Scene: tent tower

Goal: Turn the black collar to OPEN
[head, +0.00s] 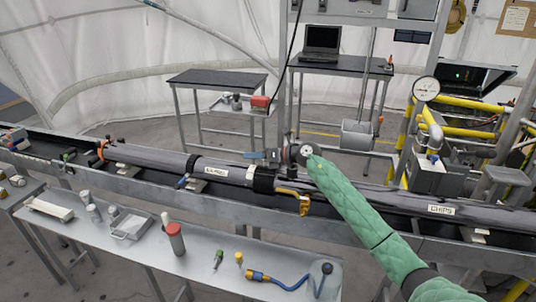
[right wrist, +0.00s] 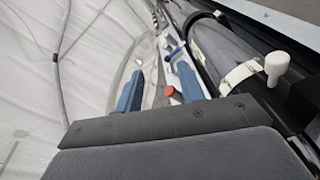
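A long grey pipe assembly (head: 222,171) runs across the head view. A black collar-like band (head: 264,181) sits on it beside a white band (head: 250,176); another black band (head: 192,163) is farther left. I cannot read any OPEN mark. My right gripper (head: 262,155), on the green-sleeved arm, is just behind and above the pipe near the first black band, apparently not holding it. In the right wrist view its two blue fingers (right wrist: 160,88) are spread, with nothing clearly gripped between them. My left gripper is out of view.
A brass-coloured valve handle (head: 302,203) hangs at the pipe's front. A white knob (right wrist: 276,64) stands near the pipe in the right wrist view. The front bench (head: 150,262) holds a red-capped cylinder (head: 175,240) and a blue hose (head: 285,283).

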